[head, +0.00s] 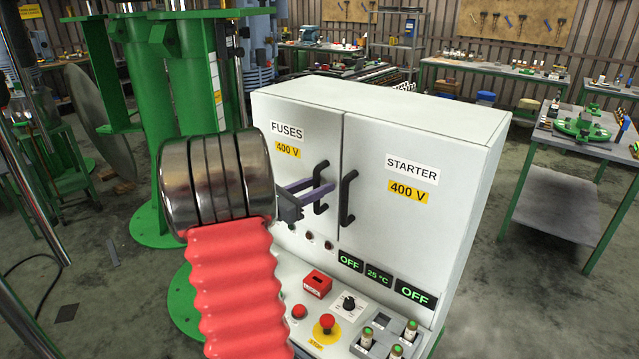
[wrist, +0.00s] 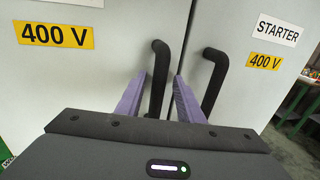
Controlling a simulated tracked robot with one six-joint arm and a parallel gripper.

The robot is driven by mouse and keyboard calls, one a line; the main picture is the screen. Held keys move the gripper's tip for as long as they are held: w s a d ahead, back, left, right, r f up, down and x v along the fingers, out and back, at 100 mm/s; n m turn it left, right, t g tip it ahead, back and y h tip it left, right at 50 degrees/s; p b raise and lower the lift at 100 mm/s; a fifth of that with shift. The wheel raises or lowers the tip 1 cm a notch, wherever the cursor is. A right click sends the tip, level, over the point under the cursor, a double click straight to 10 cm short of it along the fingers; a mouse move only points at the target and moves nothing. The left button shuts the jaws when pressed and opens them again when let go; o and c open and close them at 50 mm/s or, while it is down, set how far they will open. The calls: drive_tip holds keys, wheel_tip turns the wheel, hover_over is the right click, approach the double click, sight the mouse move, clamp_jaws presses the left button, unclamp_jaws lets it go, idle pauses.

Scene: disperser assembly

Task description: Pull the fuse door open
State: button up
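The fuse door (head: 293,165) is the left door of a pale cabinet, marked FUSES and 400 V, and it looks closed. Its black handle (head: 321,175) is a vertical bar near the door's right edge. My gripper (head: 323,184) is at this handle with its purple fingers pointing at the door. In the wrist view, the fuse door handle (wrist: 158,75) stands between the two fingers of my gripper (wrist: 160,80). The fingers are apart, with a small gap visible between the handle and the right finger. The handle's lower end is partly hidden.
The starter door (head: 410,190) is just to the right; its black handle (head: 347,198) sits close beside my right finger. Below the doors is a sloped panel with displays, a red button (head: 327,322) and fuses (head: 410,330). A green machine (head: 185,90) stands at left.

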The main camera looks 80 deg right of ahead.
drive_tip(key=shift+c, duration=0.2)
clamp_jaws()
idle(0.4)
